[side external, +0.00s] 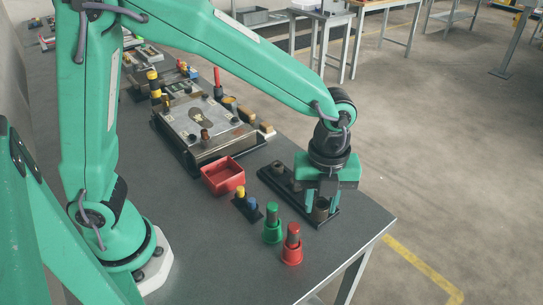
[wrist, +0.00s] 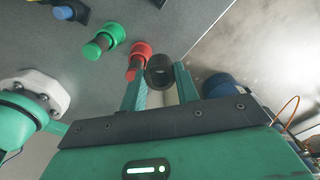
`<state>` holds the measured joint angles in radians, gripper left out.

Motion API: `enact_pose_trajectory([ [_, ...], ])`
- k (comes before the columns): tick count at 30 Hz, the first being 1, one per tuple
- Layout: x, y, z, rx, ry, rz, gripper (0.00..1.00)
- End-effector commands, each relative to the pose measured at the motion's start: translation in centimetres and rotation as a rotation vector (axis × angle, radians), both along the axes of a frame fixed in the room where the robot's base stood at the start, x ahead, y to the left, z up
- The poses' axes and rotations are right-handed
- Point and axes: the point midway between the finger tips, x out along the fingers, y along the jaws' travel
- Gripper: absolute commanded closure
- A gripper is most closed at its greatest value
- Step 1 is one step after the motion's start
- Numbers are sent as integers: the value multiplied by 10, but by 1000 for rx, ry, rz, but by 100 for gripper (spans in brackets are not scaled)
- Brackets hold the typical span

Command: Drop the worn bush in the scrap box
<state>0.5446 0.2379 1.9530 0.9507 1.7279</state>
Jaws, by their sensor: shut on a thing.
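My gripper (side external: 320,205) points down over the near end of a black plate (side external: 293,190). Its fingers are shut on a dark brownish bush (side external: 320,213). In the wrist view the bush (wrist: 159,70) shows as a dark round end between the two fingertips. It is low, at or just above the plate; I cannot tell whether it touches. Wear on it cannot be made out. The scrap box seems to be the open red box (side external: 223,176), left of the plate on the bench. The part of its floor that shows looks empty.
A green holder (side external: 272,226) and a red holder (side external: 292,246) stand upright near the gripper. A small black stand (side external: 246,207) has yellow and blue pieces. A metal fixture (side external: 205,130) lies behind the box. Another dark piece (side external: 277,167) stands at the plate's far end.

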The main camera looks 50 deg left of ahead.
Motion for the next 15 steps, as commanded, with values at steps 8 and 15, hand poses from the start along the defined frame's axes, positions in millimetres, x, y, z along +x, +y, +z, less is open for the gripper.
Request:
enact_pose_trajectory([
  [8,0,0,0,-1,-1,0,96],
  [15,3,10,0,-1,-1,25,96],
])
